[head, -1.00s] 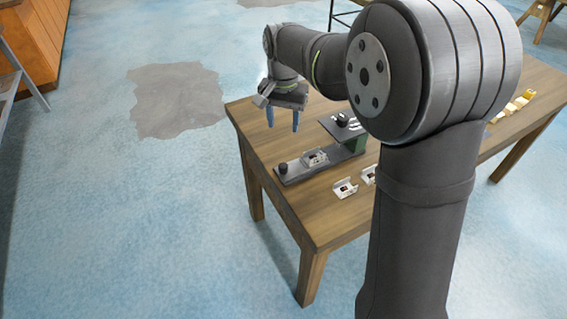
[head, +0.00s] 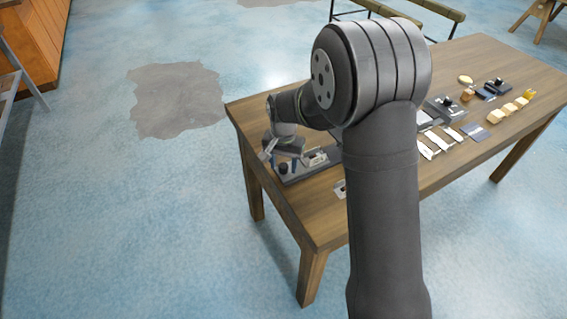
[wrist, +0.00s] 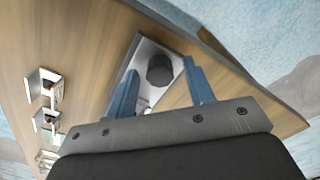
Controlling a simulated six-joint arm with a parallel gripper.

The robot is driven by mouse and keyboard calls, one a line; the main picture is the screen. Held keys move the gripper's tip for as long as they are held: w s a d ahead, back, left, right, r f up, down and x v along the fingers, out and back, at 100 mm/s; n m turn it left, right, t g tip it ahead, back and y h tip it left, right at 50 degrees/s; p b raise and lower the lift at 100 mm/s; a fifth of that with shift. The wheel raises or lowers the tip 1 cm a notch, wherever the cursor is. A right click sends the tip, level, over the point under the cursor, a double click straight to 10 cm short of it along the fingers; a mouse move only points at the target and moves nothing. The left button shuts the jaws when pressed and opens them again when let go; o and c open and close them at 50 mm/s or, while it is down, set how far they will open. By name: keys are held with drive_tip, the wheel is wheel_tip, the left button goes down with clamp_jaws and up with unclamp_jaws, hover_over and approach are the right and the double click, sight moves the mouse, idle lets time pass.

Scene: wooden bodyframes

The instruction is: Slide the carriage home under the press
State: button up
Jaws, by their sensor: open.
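The carriage (head: 316,158) is a small silver-and-dark piece on a dark base rail (head: 306,176) near the table's left end. A round black knob (head: 283,168) stands on the rail's near-left end. My gripper (head: 284,161) is open just over this knob, pointing down. In the wrist view, the knob (wrist: 160,70) shows between the blue fingertips of my gripper (wrist: 160,66), with a gap on each side. Part of the rail (wrist: 178,55) shows around the knob as a pale plate. The press is hidden behind my arm in the head view.
Several small white brackets (wrist: 45,88) lie in a row on the wooden table (head: 310,215), beside the rail. Other fixtures, yellow blocks (head: 508,108) and flat plates (head: 440,140) occupy the right side. The table's left edge is close to the rail's knob end.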

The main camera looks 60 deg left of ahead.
drive_tip(key=shift+c, duration=0.2)
clamp_jaws()
drive_tip(key=shift+w, duration=2.4)
drive_tip(key=shift+o, duration=0.2)
unclamp_jaws()
wheel_tip(320, 180, up, 17)
drive_tip(key=shift+r, duration=0.15)
